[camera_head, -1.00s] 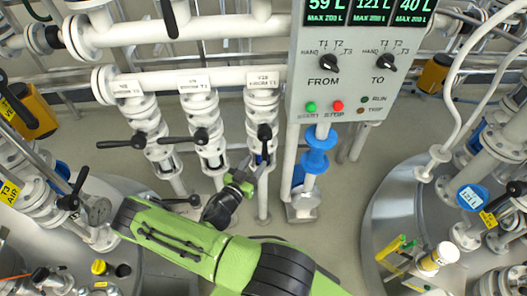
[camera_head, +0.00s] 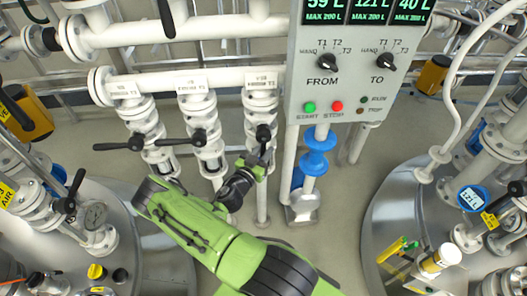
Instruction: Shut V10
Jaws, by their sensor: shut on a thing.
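The right-hand of three white valves under the upper pipe (camera_head: 261,104) bears a label (camera_head: 263,80) that looks like V10, though it is small. Its black lever (camera_head: 263,134) points down along the vertical pipe, roughly in line with it. My gripper (camera_head: 264,160) is at the lever's lower end and shut on it. The dark wrist comes in from the lower left, and the jaws partly hide the lever's end and the pipe behind.
Two neighbouring valves have black levers pointing left (camera_head: 120,145) (camera_head: 182,141). A control panel (camera_head: 350,75) with knobs and level displays hangs to the right, above a blue-flanged pipe (camera_head: 316,152). Round steel tanks (camera_head: 385,225) stand at both sides. Floor shows between them.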

